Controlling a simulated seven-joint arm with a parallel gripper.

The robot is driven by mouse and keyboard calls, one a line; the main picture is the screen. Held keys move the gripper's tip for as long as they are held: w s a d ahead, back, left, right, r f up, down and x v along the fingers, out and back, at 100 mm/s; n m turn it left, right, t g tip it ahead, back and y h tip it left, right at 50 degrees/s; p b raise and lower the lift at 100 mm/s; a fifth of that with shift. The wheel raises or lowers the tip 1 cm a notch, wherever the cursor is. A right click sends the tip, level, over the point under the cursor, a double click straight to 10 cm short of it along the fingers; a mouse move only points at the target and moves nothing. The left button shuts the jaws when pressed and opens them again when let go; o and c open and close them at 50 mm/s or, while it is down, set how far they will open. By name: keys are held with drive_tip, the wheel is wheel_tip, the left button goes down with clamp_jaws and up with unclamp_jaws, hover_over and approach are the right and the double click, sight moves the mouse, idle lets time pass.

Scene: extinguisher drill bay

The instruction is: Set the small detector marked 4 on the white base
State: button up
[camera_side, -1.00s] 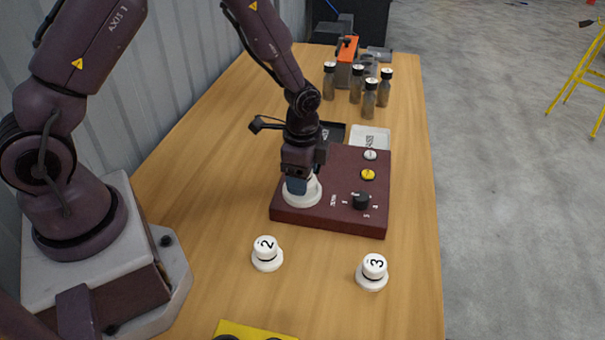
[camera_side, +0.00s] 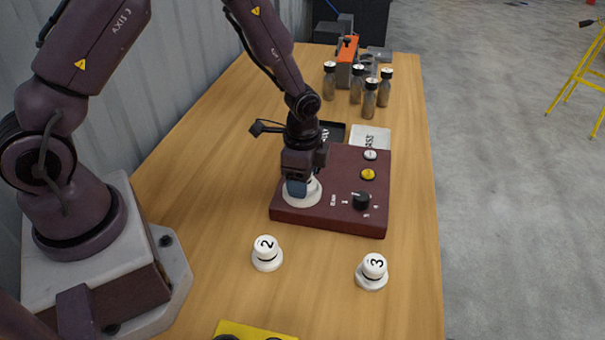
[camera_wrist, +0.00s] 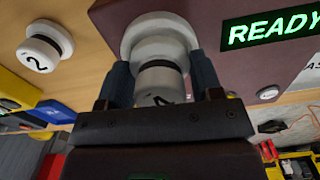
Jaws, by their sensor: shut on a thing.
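My gripper (camera_side: 301,186) is shut on a small white detector, which shows between the fingers in the wrist view (camera_wrist: 160,85). A dark mark, partly hidden, shows on its end. The detector is upright over the round white base (camera_side: 313,196) on the dark red panel (camera_side: 290,211). It appears to touch the base, though my fingers hide part of the contact. The wrist view shows the wide white base (camera_wrist: 140,27) right behind the detector. The detectors marked 2 (camera_side: 266,255) and 3 (camera_side: 372,272) stand on the table in front of the panel.
The panel carries a black knob (camera_side: 361,201), a yellow button (camera_side: 368,174) and a white button (camera_side: 370,155). A green READY display (camera_wrist: 270,30) is lit. Black and white trays (camera_side: 370,137) and several bottles (camera_side: 370,100) stand behind.

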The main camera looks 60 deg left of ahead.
drive_tip(key=shift+f, duration=0.35)
drive_tip(key=o, duration=0.7)
drive_tip(key=shift+c, duration=0.2)
drive_tip(key=shift+r, duration=5.45)
